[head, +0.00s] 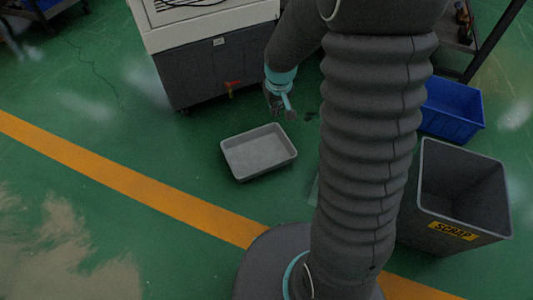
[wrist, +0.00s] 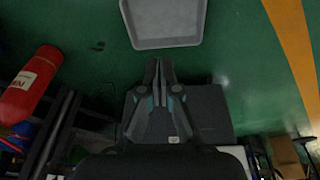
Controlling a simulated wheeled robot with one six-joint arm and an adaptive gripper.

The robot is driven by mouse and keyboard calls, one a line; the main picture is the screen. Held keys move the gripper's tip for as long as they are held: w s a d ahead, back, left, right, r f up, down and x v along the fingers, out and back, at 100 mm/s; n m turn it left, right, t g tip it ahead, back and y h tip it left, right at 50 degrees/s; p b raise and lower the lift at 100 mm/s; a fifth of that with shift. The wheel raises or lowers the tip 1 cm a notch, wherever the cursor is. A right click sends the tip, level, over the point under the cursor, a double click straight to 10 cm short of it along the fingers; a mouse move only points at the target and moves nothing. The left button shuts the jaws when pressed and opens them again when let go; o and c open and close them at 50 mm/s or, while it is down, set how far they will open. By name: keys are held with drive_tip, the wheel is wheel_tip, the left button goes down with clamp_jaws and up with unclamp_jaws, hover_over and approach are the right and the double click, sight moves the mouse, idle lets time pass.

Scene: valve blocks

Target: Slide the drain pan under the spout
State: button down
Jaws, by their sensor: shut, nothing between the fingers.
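The grey drain pan (head: 258,153) lies flat on the green floor in the head view, in front of the machine cabinet. Part of it also shows at the top of the wrist view (wrist: 166,22). A spout (head: 230,94) with a red handle sticks out low on the cabinet's front, at its right side. The pan is in front of the spout and apart from it. My gripper (head: 289,112) is just beyond the pan's far right side in the head view. In the wrist view, its fingers (wrist: 158,64) are together and empty, pointing towards the pan's edge without visible contact.
The cabinet (head: 205,75) stands behind the pan. A grey scrap bin (head: 470,195) and a blue crate (head: 452,108) stand to the right. A red cylinder (wrist: 30,85) shows in the wrist view. Floor between pan and cabinet looks clear, with dark spots (head: 311,115) near my gripper.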

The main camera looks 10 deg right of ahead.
drive_tip(key=f, duration=1.4)
drive_tip(key=w+f+g, duration=0.1)
drive_tip(key=f, duration=1.4)
drive_tip(key=w+d+f+n+g, duration=0.1)
drive_tip(key=f, duration=1.4)
drive_tip(key=shift+d+f, duration=0.1)
drive_tip(key=shift+f, duration=0.15)
drive_tip(key=w, duration=0.2)
drive_tip(key=shift+w+a+r, duration=0.25)
drive_tip(key=shift+w+a, duration=0.2)
drive_tip(key=shift+w, duration=0.5)
